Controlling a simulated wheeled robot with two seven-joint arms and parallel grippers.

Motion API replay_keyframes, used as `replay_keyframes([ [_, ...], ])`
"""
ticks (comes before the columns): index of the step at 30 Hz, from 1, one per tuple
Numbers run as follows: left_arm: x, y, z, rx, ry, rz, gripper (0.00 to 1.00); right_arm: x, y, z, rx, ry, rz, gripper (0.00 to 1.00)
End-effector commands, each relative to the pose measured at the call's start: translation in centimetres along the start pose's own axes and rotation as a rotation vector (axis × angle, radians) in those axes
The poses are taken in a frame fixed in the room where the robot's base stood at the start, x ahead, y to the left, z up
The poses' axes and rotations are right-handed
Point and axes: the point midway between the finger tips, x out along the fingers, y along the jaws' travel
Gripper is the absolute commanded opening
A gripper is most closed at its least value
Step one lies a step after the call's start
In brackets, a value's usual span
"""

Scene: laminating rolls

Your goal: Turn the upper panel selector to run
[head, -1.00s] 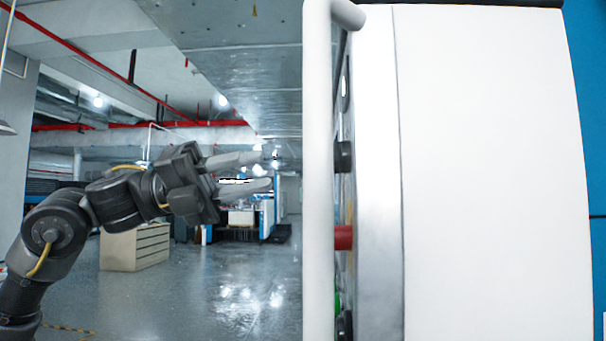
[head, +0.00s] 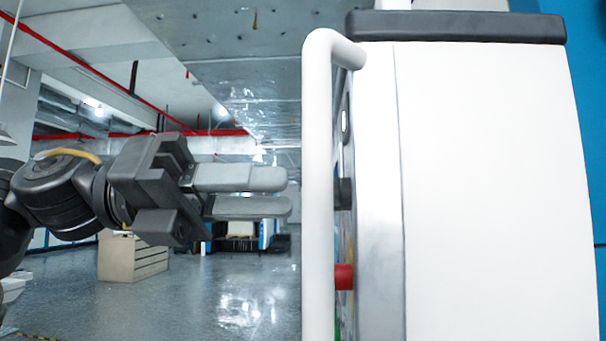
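The control panel face (head: 348,230) is seen almost edge-on, at the left side of a white machine housing. A dark knob (head: 345,193) sticks out of it on the upper part; it may be the upper selector, but its setting cannot be read from here. A red button (head: 344,277) sticks out below it. My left gripper (head: 282,193) is left of the panel at about the dark knob's height, fingers pointing right. Its two fingers are slightly apart with nothing between them. It appears clear of the panel and the white bar. My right gripper is out of view.
A thick white vertical bar (head: 318,190) stands in front of the panel face, between my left gripper and the knob in this view. The white housing (head: 490,190) fills the right side. Open floor (head: 220,300) and a beige cabinet (head: 133,256) lie behind at left.

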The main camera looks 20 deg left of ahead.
Motion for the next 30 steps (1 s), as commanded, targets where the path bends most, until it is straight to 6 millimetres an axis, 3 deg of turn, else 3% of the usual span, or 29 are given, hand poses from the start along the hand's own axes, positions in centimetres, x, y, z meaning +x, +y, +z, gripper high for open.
replay_keyframes([
  [3, 1.9, -0.2, 0.2, 0.000, 0.003, -0.002, 0.31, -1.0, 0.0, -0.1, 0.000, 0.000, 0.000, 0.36],
  [8, 3.5, -0.1, 0.1, 0.000, 0.000, -0.001, 0.31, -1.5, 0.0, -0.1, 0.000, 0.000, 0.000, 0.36],
  [19, 3.9, 0.0, 0.0, 0.000, -0.002, -0.001, 0.31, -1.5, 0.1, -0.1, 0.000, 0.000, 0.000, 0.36],
  [26, 3.9, 0.0, 0.0, -0.001, -0.002, -0.001, 0.01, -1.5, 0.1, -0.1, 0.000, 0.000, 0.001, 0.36],
  [30, 3.9, 0.0, 0.0, -0.001, -0.002, -0.001, 0.00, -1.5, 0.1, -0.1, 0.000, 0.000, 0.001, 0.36],
])
